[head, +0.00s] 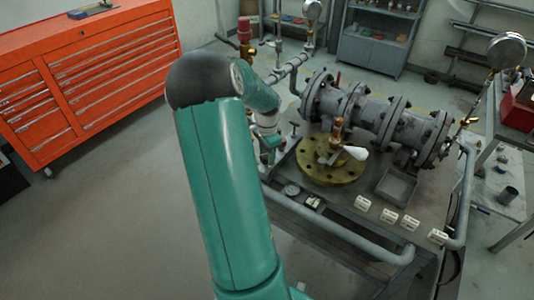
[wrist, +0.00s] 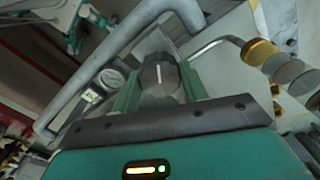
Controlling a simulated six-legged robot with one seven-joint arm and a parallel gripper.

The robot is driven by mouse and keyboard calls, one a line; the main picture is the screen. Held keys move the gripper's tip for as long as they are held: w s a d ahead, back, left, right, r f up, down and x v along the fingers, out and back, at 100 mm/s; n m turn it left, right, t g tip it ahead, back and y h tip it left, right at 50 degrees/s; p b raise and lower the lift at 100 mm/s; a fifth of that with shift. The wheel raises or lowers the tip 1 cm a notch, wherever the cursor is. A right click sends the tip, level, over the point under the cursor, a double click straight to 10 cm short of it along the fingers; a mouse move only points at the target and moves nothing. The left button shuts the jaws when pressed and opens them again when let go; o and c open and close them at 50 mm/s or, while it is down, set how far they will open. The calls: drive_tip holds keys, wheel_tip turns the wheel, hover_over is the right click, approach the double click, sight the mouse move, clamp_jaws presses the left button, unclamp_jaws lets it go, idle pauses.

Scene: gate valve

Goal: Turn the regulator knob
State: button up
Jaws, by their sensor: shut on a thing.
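The regulator knob (wrist: 160,76) is dark, with a white line on its face, in the upper middle of the wrist view. My gripper (wrist: 161,88) has its two green fingers on either side of the knob and is shut on it. The white line runs nearly up and down in the wrist view. In the head view my own green arm covers much of the left middle, and I cannot make out the knob there.
A grey pipe rail (head: 340,238) runs along the bench (head: 325,205) front. A brass flange (head: 330,170) with a white-handled valve and a large flanged pipe (head: 375,110) stand right of my arm. A small gauge (wrist: 110,78) lies near the knob. An orange tool cabinet (head: 90,75) stands left; the floor before it is clear.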

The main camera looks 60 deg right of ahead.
sight(267, 154)
idle(0.4)
drive_tip(key=o, duration=1)
wheel_tip(267, 154, up, 14)
drive_tip(key=shift+f, duration=0.1)
idle(0.3)
